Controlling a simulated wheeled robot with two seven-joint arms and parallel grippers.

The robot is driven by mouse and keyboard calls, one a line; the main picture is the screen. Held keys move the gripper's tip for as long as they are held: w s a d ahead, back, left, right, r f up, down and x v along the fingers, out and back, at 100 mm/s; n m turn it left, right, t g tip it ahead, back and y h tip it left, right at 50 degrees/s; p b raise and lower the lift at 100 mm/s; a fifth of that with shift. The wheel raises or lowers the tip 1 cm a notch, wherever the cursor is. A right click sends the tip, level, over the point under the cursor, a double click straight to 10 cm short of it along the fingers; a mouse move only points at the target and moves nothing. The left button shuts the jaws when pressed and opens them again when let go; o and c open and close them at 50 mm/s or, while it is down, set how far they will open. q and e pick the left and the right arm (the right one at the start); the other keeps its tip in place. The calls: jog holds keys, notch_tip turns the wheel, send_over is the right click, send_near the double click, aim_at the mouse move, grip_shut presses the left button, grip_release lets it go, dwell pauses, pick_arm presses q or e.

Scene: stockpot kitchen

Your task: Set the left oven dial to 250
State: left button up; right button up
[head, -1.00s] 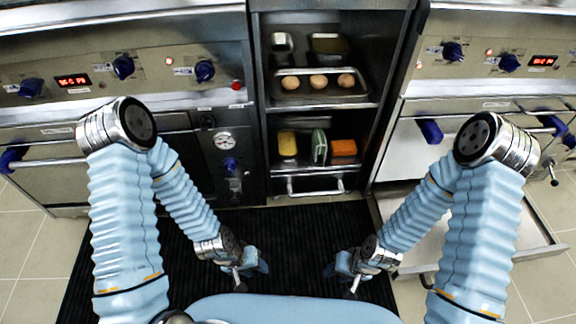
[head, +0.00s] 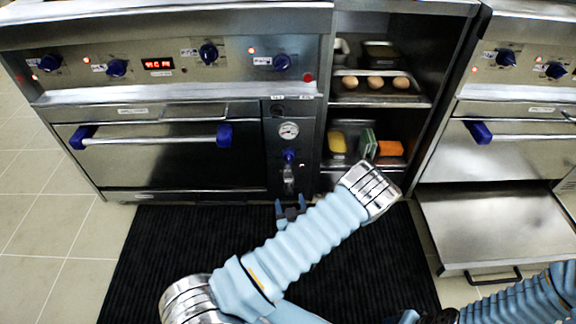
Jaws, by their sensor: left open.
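The left oven (head: 165,155) has a steel control panel with several blue dials: one at far left (head: 48,63), one left of the red display (head: 116,68), one right of it (head: 208,54) and one near the right end (head: 281,62). Their markings are too small to read. The red display (head: 158,64) is lit, but its characters are unclear. My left gripper (head: 291,208) is open and empty, low in front of the oven's right side, well below the dials and apart from them. My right gripper (head: 408,317) is barely visible at the bottom edge; its jaws cannot be made out.
The oven door has a bar handle with blue ends (head: 150,140). A shelf unit (head: 385,98) with trays and food stands to the right. A second oven (head: 520,150) has a lowered panel (head: 505,225) projecting forward. A black mat (head: 160,260) covers the floor.

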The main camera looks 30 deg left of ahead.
aim_at(289, 162)
pick_arm(q)
jog(key=w+a+r+t, duration=0.1)
jog(key=w+a, duration=0.3)
jog(key=w, duration=0.2)
jog(key=w+a+r+t+y, duration=0.1)
jog(key=w+a+r, duration=0.1)
jog(key=w, duration=0.5)
jog(key=shift+a+r, duration=0.3)
jog(key=shift+a, duration=0.55)
jog(key=shift+s, duration=0.1)
jog(key=c, duration=1.1)
jog(key=shift+o, duration=0.2)
